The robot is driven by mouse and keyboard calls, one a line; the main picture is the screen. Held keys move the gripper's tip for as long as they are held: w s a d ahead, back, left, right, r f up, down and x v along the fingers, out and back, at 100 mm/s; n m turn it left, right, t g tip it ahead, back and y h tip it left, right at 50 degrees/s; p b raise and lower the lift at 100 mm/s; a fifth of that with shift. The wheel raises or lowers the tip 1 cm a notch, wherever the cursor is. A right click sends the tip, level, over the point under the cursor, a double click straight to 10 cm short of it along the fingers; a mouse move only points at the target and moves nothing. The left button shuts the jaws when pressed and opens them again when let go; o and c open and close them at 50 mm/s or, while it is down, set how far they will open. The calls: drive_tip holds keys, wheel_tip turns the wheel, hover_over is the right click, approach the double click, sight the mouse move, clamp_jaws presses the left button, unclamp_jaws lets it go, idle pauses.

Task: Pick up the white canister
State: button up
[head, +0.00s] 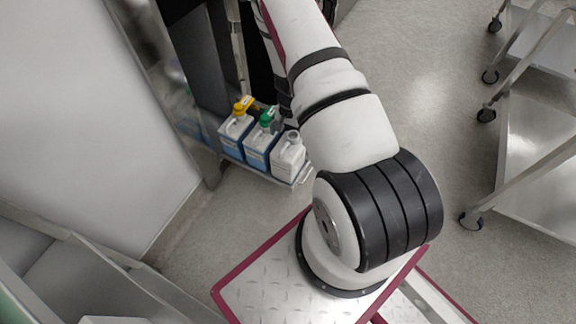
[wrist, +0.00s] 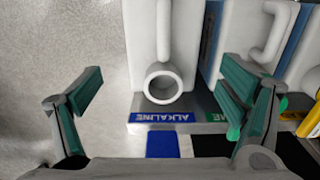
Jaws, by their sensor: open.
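The white canister (head: 288,157) stands at the right end of a row on a low shelf in the head view. It has a pale neck and no coloured cap. In the wrist view the white canister (wrist: 140,45) shows from above, with its handle and round neck between the fingers of my gripper (wrist: 162,72). My gripper is open and empty. The left finger is over the floor, clear of the canister. The right finger is over the neighbouring canister's side. Whether either finger touches anything cannot be told. The fingers are not clearly visible in the head view.
A green-capped canister (head: 259,147) and a yellow-capped canister (head: 237,131) stand close beside it on the metal shelf (head: 295,182). A blue ALKALINE label (wrist: 165,117) is on the shelf edge. A wheeled metal cart (head: 540,150) stands at right. Floor between is clear.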

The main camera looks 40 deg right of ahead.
sight(288, 147)
wheel_tip(288, 147, down, 9)
drive_tip(key=b, duration=0.3)
drive_tip(key=shift+w+a+r, duration=0.1)
drive_tip(key=shift+w+a, duration=0.05)
drive_tip(key=shift+r, duration=0.1)
drive_tip(key=c, duration=1.7)
